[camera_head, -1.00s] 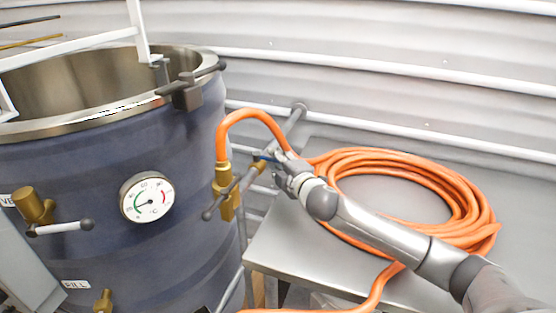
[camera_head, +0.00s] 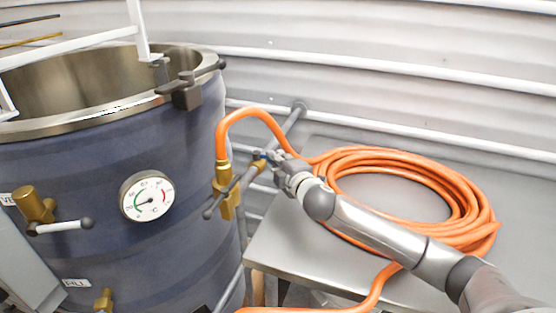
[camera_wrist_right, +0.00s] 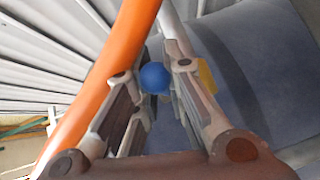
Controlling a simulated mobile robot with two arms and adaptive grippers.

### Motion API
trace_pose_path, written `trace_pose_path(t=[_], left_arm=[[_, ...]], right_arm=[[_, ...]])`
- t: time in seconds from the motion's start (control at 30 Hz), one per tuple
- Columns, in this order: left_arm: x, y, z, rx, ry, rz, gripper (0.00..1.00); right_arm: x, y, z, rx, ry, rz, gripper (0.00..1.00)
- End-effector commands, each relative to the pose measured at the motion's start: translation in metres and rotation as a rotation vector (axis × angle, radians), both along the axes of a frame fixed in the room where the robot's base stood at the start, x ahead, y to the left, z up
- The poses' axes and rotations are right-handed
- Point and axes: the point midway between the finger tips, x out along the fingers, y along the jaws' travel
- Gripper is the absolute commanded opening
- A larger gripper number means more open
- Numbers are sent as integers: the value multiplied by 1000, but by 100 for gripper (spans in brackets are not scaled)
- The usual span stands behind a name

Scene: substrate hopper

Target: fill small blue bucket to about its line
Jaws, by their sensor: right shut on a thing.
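The small blue bucket is in neither view. My right gripper (camera_head: 268,162) is at the brass valve (camera_head: 228,200) on the side of the dark blue vat (camera_head: 100,235), under the loop of the orange hose (camera_head: 249,112). In the right wrist view, the fingers of my right gripper (camera_wrist_right: 156,88) are shut on a round blue knob (camera_wrist_right: 154,77). A grey lever (camera_head: 218,201) with a ball end shows at the brass valve. How the knob joins the valve is partly hidden by the fingers. My left gripper is not in view.
The hose coil (camera_head: 455,190) lies on a grey metal table (camera_head: 290,235) right of the vat. A dial thermometer (camera_head: 147,196) and another brass valve (camera_head: 35,205) with a white handle are on the vat's front. A ribbed wall (camera_head: 400,90) stands behind.

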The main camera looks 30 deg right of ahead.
Motion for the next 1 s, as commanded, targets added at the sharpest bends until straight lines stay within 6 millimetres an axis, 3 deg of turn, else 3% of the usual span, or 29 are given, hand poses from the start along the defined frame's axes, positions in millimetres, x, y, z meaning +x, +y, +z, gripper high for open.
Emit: trace_pose_path(t=[0.6, 1.0], left_arm=[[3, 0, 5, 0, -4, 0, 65], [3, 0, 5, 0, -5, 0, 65]], right_arm=[[-11, 18, -1, 3, 3, -331, 0], [-12, 19, -2, 0, 4, -356, 0]])
